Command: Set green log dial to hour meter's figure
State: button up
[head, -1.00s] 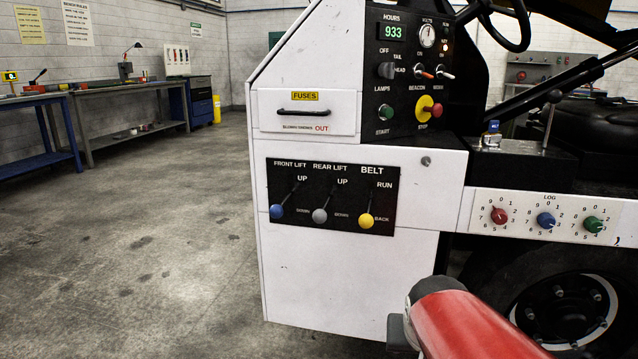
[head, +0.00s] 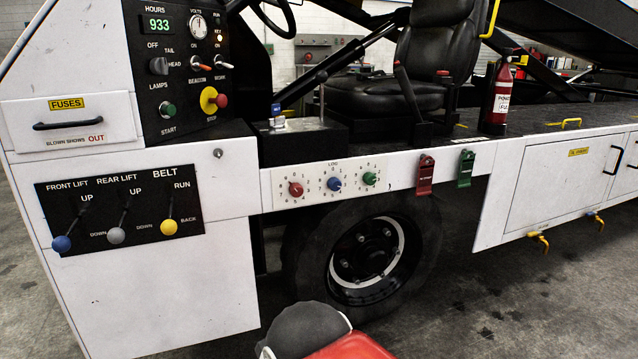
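The green log dial (head: 369,178) is the rightmost of three small knobs on a white plate marked LOG (head: 328,183), low on the loader's side above the wheel. Digits ring each dial; the green pointer's exact digit is too small to tell. The hour meter (head: 159,24) at the top left of the black panel reads 933 in green. A red and dark part of my arm shows at the bottom middle, below the wheel and apart from the dials. My gripper's fingers are not visible.
The lever panel (head: 120,213) and the fuse drawer (head: 67,125) are at the left. A black wheel (head: 365,255) is under the dials. Floor is clear at the lower right.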

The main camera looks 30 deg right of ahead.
aim_at(369, 178)
jog(key=z, duration=1.3)
